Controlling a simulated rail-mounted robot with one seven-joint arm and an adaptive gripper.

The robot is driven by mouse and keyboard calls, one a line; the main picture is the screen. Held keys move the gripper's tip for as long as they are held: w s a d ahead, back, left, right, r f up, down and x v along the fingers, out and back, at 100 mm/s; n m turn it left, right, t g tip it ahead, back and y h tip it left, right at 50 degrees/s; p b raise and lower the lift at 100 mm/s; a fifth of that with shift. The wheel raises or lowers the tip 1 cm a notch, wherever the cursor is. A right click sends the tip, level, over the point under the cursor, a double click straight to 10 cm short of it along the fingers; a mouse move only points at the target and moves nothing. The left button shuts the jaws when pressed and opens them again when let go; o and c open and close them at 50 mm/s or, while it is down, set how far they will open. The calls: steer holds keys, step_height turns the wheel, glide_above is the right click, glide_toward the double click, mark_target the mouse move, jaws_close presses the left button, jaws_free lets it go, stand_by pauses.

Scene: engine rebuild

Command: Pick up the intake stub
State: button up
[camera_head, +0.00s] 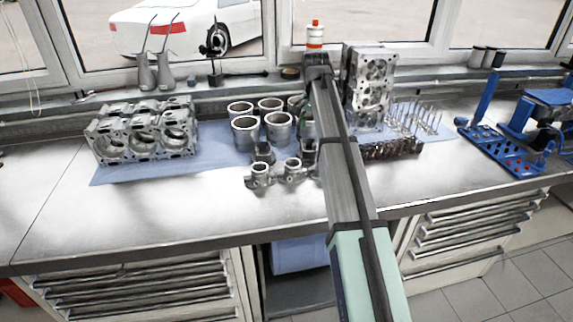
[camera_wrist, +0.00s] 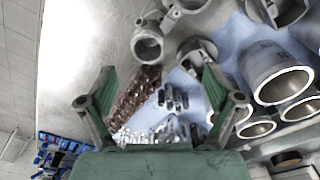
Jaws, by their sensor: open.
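Several small grey metal stubs with round open necks stand near the bench's front in the head view. One stub (camera_head: 260,175) is at the left front and another stub (camera_head: 293,171) is just right of it; I cannot tell which is meant. In the wrist view, a stub (camera_wrist: 148,44) lies ahead of my fingertips, slightly left of centre, with another stub (camera_wrist: 194,52) to its right. My gripper (camera_wrist: 160,82) has its green fingers spread wide, with nothing held between them. In the head view my arm hides the gripper and part of the parts cluster.
Large cylinder liners (camera_head: 246,130) stand behind the stubs on a blue mat (camera_head: 200,160). An engine block (camera_head: 145,135) is at left, a cylinder head (camera_head: 367,85) behind my arm's right side. The bare bench front (camera_head: 190,210) is clear.

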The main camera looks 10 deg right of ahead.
steer(key=a+r+n, duration=0.1)
steer(key=a+r, duration=0.1)
steer(key=a, duration=0.5)
steer(key=p, duration=0.4)
glide_above(294, 164)
steer(key=s, duration=0.3)
step_height(294, 164, down, 11)
steer(key=shift+y, duration=0.3)
steer(key=shift+w+a+f+p, duration=0.15)
steer(key=shift+f+p, duration=0.25)
steer(key=shift+f, duration=0.4)
steer(key=shift+w+f+p, duration=0.2)
steer(key=shift+f+p, duration=0.2)
steer(key=shift+f, duration=0.45)
steer(key=shift+w+a+f+p, duration=0.15)
steer(key=shift+f+p, duration=0.25)
steer(key=shift+f, duration=1.1)
steer(key=c, duration=1.5)
